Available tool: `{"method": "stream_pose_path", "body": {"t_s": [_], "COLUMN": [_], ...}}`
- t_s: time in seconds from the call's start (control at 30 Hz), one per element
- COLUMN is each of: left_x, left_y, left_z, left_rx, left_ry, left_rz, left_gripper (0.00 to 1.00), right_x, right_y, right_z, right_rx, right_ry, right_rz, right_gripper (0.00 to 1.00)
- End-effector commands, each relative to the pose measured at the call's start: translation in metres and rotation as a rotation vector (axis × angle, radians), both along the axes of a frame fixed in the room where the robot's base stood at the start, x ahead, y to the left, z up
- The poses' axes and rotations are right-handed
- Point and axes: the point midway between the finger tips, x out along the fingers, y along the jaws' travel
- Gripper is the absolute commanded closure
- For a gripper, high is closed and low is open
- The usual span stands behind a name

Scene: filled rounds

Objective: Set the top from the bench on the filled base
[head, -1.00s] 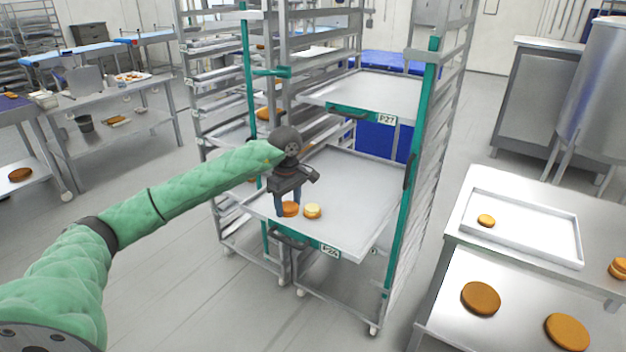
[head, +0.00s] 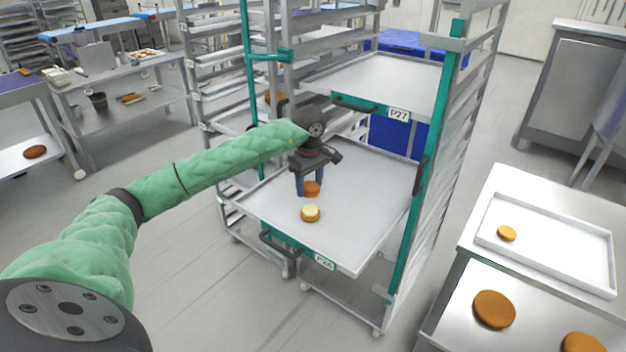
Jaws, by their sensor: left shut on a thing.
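My left gripper (head: 310,188) is shut on a small orange-brown round top (head: 312,188), holding it between its two fingers over the lower rack tray. The filled base (head: 311,214), a small round with a pale cream upper face, sits on the lower tray (head: 365,200). In the head view the top appears just above the base, apart from it; I cannot tell its exact height. My right gripper is not in view.
An upper tray labelled P27 (head: 385,85) juts out above and behind the gripper. Rack posts (head: 405,230) stand close on the right. A bench at right holds a white tray (head: 560,250) with a small round (head: 506,233). The lower tray is otherwise clear.

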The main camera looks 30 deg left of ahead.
Motion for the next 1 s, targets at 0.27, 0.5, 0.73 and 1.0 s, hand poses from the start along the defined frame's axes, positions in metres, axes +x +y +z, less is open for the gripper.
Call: {"method": "stream_pose_path", "body": {"t_s": [0.27,0.5,0.73,1.0], "left_x": [0.0,0.0,0.0,0.0], "left_y": [-0.001,-0.001,0.0,0.0], "left_z": [-0.021,-0.037,-0.046,-0.052], "left_rx": [-0.001,-0.002,-0.001,-0.001], "left_ry": [0.002,0.0,0.0,0.0], "left_rz": [0.0,0.0,0.0,0.0], "left_gripper": [0.55,0.55,0.55,0.55], "right_x": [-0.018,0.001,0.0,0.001], "right_y": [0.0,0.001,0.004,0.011], "right_z": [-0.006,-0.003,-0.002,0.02], "right_rx": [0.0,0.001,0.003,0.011], "right_ry": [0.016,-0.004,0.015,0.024], "right_rz": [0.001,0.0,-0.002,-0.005], "right_gripper": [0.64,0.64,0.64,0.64]}}
